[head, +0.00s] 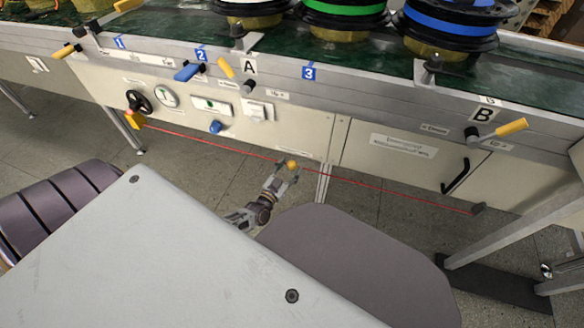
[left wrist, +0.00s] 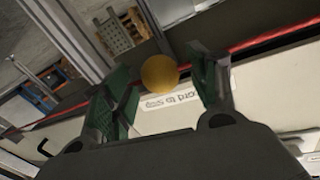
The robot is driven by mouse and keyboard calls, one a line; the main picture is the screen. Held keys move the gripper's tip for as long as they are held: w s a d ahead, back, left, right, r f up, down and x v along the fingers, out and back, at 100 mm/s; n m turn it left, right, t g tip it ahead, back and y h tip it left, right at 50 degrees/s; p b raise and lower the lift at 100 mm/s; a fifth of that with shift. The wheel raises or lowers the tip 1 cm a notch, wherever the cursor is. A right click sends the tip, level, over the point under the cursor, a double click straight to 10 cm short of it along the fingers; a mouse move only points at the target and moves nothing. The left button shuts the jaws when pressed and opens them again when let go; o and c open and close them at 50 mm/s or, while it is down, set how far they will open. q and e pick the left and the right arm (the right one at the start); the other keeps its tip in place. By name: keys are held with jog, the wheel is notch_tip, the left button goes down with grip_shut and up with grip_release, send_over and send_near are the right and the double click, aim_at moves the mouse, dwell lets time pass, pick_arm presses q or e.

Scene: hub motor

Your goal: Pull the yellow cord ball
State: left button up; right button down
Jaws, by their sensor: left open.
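The yellow cord ball (head: 291,164) sits on a red cord (head: 400,191) that runs along the front of the conveyor's lower panels. My left gripper (head: 283,177) is at the ball, with its fingers pointing up toward it. In the left wrist view the yellow ball (left wrist: 159,74) lies between the two open fingertips (left wrist: 162,80), apart from both pads as far as I can tell. The red cord (left wrist: 262,42) passes behind the fingers there. My right gripper is not in view.
The conveyor (head: 400,85) spans the back and carries several hubs. Its panel has a black handwheel (head: 138,102), a blue knob (head: 215,127) and yellow-handled levers (head: 497,130). A black door handle (head: 456,176) is at the right. Grey tiled floor (head: 190,170) lies open below.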

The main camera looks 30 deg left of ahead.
pick_arm(q)
jog(key=shift+w+b, duration=0.3)
jog(key=shift+w, duration=0.8)
grip_shut()
